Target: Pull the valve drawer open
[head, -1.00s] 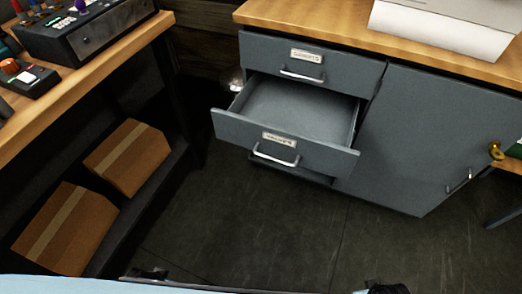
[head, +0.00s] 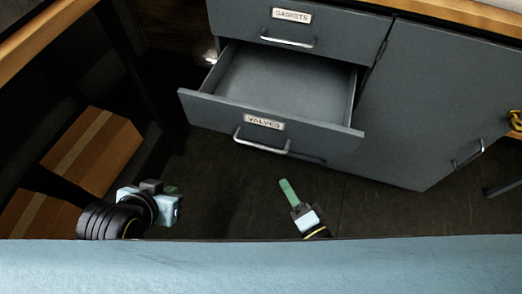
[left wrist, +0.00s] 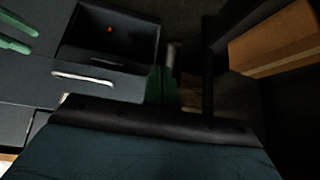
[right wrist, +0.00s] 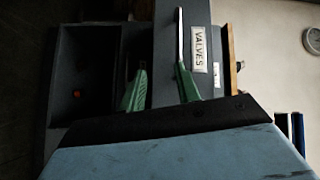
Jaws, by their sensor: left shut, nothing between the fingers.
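The valve drawer (head: 262,117), grey and labelled VALVES, stands pulled out of the cabinet in the head view. Its inside looks empty there. Its silver handle (head: 262,147) is free. The label also shows in the right wrist view (right wrist: 200,50), turned sideways. My right gripper (head: 286,188) is open and empty, its green fingers in front of and below the handle; both fingers show apart in the right wrist view (right wrist: 160,80). My left gripper (head: 172,203) is left of the drawer, low, near the boxes. Its green fingers are together and empty in the left wrist view (left wrist: 161,85).
The GASKETS drawer (head: 318,22) above is shut. The cabinet door (head: 440,110) is right of the drawers. Cardboard boxes (head: 95,150) sit on a low shelf at left. A dark opening with a small red thing (right wrist: 77,93) shows in both wrist views.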

